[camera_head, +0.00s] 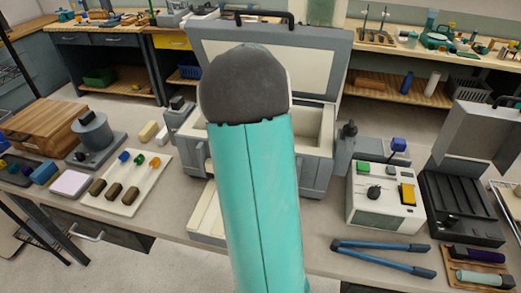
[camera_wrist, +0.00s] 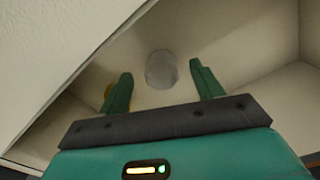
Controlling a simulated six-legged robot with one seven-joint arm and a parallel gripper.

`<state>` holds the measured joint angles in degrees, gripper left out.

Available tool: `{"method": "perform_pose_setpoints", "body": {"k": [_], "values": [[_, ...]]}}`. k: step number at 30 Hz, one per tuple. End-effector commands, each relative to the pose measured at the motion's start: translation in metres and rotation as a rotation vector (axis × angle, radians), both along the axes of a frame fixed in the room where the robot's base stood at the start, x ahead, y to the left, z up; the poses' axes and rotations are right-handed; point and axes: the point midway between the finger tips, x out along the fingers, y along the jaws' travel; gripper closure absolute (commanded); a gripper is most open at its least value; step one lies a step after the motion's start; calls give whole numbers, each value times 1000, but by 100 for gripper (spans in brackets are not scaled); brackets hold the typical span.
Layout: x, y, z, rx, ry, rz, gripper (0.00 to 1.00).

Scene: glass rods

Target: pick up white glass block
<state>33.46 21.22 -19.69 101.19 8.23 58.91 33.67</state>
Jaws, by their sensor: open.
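In the wrist view a small whitish, see-through glass block (camera_wrist: 161,69) rests on the pale floor of a box-like chamber. My gripper (camera_wrist: 162,82) is open, with its two green fingers apart. The block shows between and slightly beyond the fingertips, and I see no finger touching it. In the head view my arm covers the middle of the grey case (camera_head: 322,58), and my gripper and the block are hidden there.
Pale chamber walls (camera_wrist: 247,40) rise close on both sides in the wrist view. In the head view the bench holds a white tray (camera_head: 145,172) with colored pieces on the left, a control box (camera_head: 375,215) and blue-handled tongs (camera_head: 385,247) on the right. The case lid stands open.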

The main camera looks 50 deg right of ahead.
Motion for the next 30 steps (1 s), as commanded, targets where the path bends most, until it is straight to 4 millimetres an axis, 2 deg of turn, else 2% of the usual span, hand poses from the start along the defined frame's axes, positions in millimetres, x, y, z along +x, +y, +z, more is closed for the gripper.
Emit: {"method": "perform_pose_setpoints", "body": {"k": [1,6,14,22,30], "values": [[0,-1,-10,4,4,-1,34],[0,-2,-31,1,3,-1,34],[0,-2,-34,0,1,-1,34],[0,-2,-34,0,1,-1,85],[1,-2,-32,-1,0,-1,86]]}}
